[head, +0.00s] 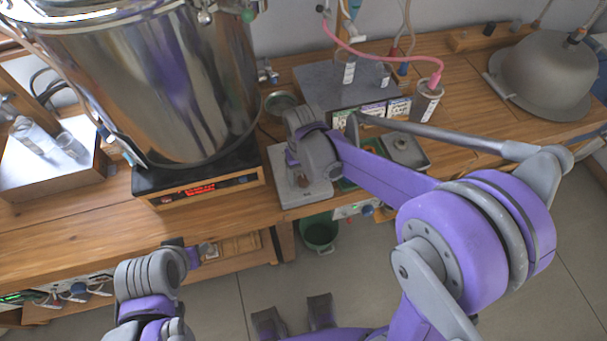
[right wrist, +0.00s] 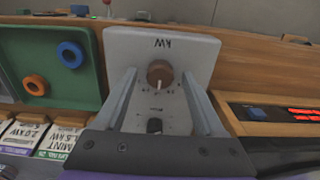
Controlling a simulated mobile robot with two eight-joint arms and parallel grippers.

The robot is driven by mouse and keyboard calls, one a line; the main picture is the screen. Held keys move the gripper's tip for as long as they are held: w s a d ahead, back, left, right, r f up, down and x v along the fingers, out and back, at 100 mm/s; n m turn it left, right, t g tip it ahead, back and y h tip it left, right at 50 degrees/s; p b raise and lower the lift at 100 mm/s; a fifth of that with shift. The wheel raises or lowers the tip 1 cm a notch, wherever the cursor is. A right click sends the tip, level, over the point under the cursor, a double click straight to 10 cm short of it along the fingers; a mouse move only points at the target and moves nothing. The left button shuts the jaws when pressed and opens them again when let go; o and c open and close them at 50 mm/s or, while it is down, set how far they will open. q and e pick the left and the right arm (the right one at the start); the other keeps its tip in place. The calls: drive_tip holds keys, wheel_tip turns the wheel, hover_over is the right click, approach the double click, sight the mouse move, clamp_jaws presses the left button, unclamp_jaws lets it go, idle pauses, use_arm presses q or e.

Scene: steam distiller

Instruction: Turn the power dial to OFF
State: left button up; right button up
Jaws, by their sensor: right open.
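The power panel is a pale grey plate marked "kW" (right wrist: 120,47), and it also shows in the head view (head: 318,193). A round brown dial (right wrist: 159,74) with a white pointer line is in its middle, and a small black knob (right wrist: 154,126) lies nearer my wrist. My right gripper (right wrist: 159,80) is open, its two grey fingers on either side of the dial with visible gaps. In the head view my right gripper (head: 299,172) is over the panel and hides most of it. My left gripper (head: 202,250) is low, before the bench; its jaws are unclear.
A large steel pot (head: 170,80) stands on a black base with a red display (head: 200,188), left of the panel. A green tray (right wrist: 30,60) with blue and orange rings and several labelled boxes (head: 372,110) are near. A green bucket (head: 319,232) is below the bench edge.

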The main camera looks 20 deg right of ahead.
clamp_jaws()
drive_tip(key=shift+n, duration=0.4)
drive_tip(key=n+b, duration=0.1)
drive_tip(key=n, duration=0.2)
drive_tip(key=shift+n, duration=0.4)
drive_tip(key=n+b, duration=0.1)
drive_tip(key=n, duration=0.3)
drive_tip(key=shift+n, duration=0.3)
drive_tip(key=n, duration=0.4)
drive_tip(key=shift+b, duration=0.35)
drive_tip(key=n, duration=0.4)
drive_tip(key=shift+n, duration=0.3)
